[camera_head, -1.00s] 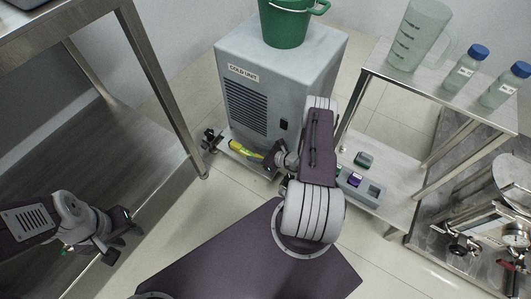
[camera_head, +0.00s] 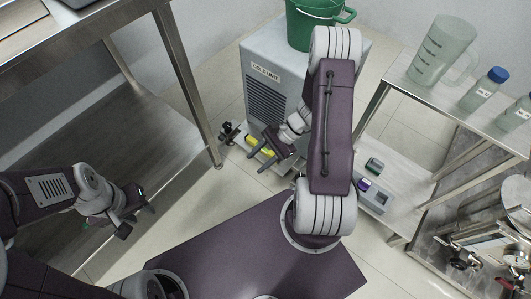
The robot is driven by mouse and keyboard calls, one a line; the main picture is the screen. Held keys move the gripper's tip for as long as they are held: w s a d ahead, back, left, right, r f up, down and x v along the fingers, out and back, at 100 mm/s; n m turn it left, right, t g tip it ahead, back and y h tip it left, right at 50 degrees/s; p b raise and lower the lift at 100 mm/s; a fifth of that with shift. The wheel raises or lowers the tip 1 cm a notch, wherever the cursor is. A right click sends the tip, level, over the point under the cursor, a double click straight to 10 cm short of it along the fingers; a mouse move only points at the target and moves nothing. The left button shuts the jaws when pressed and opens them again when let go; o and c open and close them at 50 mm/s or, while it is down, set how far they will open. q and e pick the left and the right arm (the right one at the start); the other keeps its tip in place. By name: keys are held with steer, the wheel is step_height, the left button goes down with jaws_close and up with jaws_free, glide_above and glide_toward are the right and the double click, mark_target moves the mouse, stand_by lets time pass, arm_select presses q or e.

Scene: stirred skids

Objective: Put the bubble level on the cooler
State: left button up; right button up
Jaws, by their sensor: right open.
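The cooler is a grey box (camera_head: 262,92) labelled "COLD UNIT", standing upright at the back centre. A yellow bar (camera_head: 254,143), which looks like the bubble level, lies low in front of the cooler's base, partly hidden by my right gripper. My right gripper (camera_head: 272,147) is open and reaches down over the bar; I cannot tell whether it touches it. My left gripper (camera_head: 138,214) is open and empty at the lower left, well away from the cooler.
A green bucket (camera_head: 312,28) stands on the cooler's top and takes up much of it. A steel table (camera_head: 187,90) is at the left. A rack at the right holds a measuring jug (camera_head: 442,50) and blue-capped bottles (camera_head: 484,90). Small devices (camera_head: 371,197) sit on its lower shelf.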

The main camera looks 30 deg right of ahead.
steer(key=s+r+n+h, duration=0.2)
steer(key=r+n+h, duration=0.2)
steer(key=r+n, duration=0.2)
steer(key=s+a+r+n+h, duration=0.1)
steer(key=r+n+h, duration=0.3)
steer(key=n, duration=0.5)
steer(key=shift+s+r+n, duration=0.4)
steer(key=shift+s+r, duration=0.45)
steer(key=shift+r, duration=0.1)
steer(key=shift+a, duration=0.1)
